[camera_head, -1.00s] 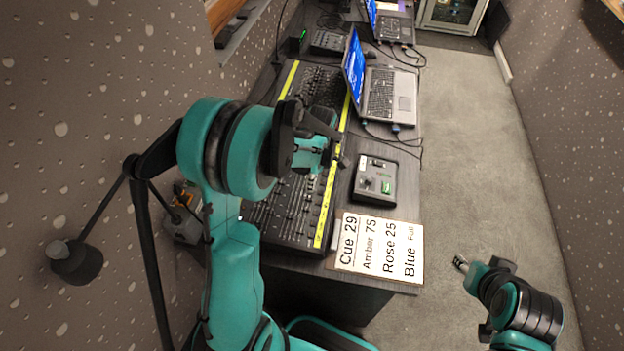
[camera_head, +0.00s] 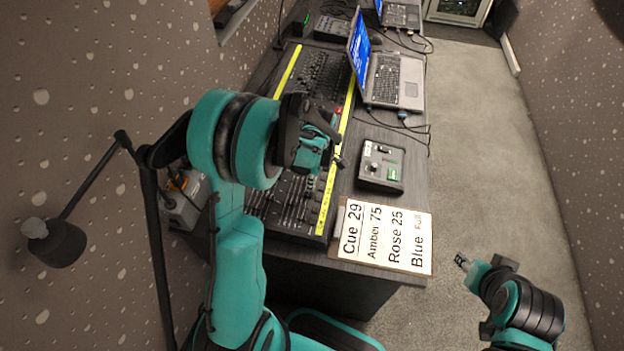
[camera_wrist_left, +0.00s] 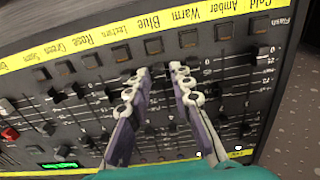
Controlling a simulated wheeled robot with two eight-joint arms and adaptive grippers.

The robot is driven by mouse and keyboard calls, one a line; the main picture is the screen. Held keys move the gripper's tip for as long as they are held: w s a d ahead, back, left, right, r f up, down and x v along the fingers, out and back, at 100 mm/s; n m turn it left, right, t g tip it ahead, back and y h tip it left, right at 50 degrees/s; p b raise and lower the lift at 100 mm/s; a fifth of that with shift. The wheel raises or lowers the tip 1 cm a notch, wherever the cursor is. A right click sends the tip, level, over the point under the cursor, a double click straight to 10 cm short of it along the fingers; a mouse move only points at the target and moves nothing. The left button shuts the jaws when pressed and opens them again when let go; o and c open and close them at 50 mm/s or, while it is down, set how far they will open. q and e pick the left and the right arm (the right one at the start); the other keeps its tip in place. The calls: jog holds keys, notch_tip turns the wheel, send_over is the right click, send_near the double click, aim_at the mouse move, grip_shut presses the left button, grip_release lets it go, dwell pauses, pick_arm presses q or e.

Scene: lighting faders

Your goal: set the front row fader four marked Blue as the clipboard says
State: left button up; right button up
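The fader console (camera_head: 318,75) lies along the desk with yellow label strips. In the left wrist view the label Blue (camera_wrist_left: 149,22) reads upside down on the strip, between Warm and Lectern, above a dark button (camera_wrist_left: 153,46). My left gripper (camera_head: 338,158) is over the console; in the wrist view its fingers (camera_wrist_left: 160,72) are apart, just below that button. The Blue fader's knob is not clearly visible between them. The clipboard sheet (camera_head: 385,237) reads Cue 29, Amber 75, Rose 25, Blue Full. My right gripper (camera_head: 464,263) is away from the desk; its opening is too small to judge.
A small control box (camera_head: 381,165) sits right of the console. An open laptop (camera_head: 395,80) stands behind it, with cables nearby. Neighbouring fader columns lie close on both sides of my left fingers. The carpet (camera_head: 480,150) to the right is clear.

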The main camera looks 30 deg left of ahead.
aim_at(292, 182)
pick_arm(q)
grip_shut()
jog(key=shift+s+a+r, duration=0.1)
jog(key=shift+s+a, duration=0.15)
jog(key=shift+a, duration=0.7)
jog(key=shift+s+a+r, duration=0.1)
jog(key=shift+s+a, duration=0.15)
jog(key=shift+a, duration=0.75)
jog(key=shift+s+a+r, duration=0.1)
jog(key=shift+s+a, duration=0.15)
jog(key=shift+a, duration=0.7)
jog(key=shift+c, duration=0.2)
grip_release()
jog(key=shift+r+p, duration=0.9)
jog(key=shift+r, duration=0.4)
